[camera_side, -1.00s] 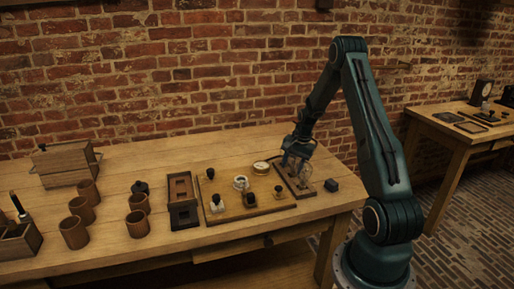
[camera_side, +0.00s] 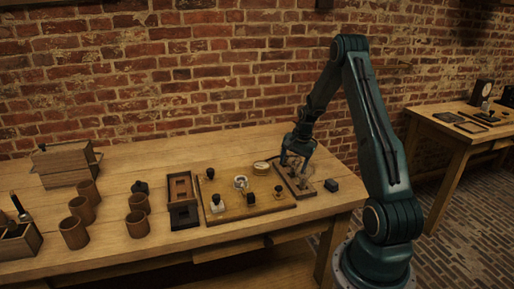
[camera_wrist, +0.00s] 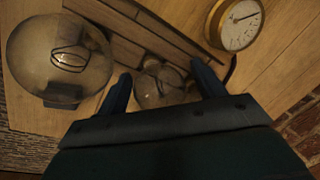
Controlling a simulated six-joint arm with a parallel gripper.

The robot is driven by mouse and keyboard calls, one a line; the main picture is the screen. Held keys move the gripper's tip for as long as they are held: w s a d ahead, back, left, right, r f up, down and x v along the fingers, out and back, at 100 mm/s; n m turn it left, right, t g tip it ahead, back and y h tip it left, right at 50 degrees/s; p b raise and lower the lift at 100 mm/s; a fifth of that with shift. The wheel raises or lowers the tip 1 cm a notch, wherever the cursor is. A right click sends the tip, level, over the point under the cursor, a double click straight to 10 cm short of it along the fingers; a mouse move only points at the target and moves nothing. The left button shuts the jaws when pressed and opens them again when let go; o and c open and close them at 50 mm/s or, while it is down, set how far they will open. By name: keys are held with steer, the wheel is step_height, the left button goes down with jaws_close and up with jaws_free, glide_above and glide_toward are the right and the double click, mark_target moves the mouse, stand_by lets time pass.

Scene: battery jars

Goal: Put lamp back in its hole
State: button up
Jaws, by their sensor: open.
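A clear glass lamp (camera_wrist: 160,86) shows in the wrist view between the two fingers, with its lower part hidden by my gripper. A larger-looking glass lamp (camera_wrist: 62,48) with a dark base stands at the left of that view, outside the fingers. My gripper (camera_side: 296,166) is over the narrow wooden lamp board (camera_side: 305,194) at the right of the bench. It also shows in the wrist view (camera_wrist: 165,88), its blue fingers spread with space around the nearer glass. I cannot tell whether either finger touches it. No hole shows clearly.
A round brass gauge (camera_wrist: 238,24) is close to the right finger. A wooden board (camera_side: 238,212) with several small knobbed parts lies to the left. A dark block (camera_side: 331,185) is right of the lamp board. Several wooden jars (camera_side: 74,233) stand farther left.

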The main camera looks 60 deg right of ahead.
steer(key=r, duration=0.3)
steer(key=s+r, duration=0.1)
steer(key=r, duration=0.3)
steer(key=s+r, duration=0.1)
steer(key=r, duration=0.3)
steer(key=shift+s, duration=0.15)
steer(key=shift+a+r, duration=0.15)
steer(key=shift+a, duration=0.05)
steer(key=w+a+r+n+t, duration=0.1)
steer(key=a+r+n, duration=0.3)
steer(key=a+r, duration=0.5)
steer(key=w+a+r+n, duration=0.1)
steer(key=a+r+n, duration=0.3)
steer(key=a, duration=0.9)
steer(key=s+a+r+n+t, duration=0.2)
steer(key=s+a+n, duration=0.8)
steer(key=s+a, duration=0.4)
steer(key=shift+s+a+r, duration=0.15)
steer(key=shift+a, duration=0.8)
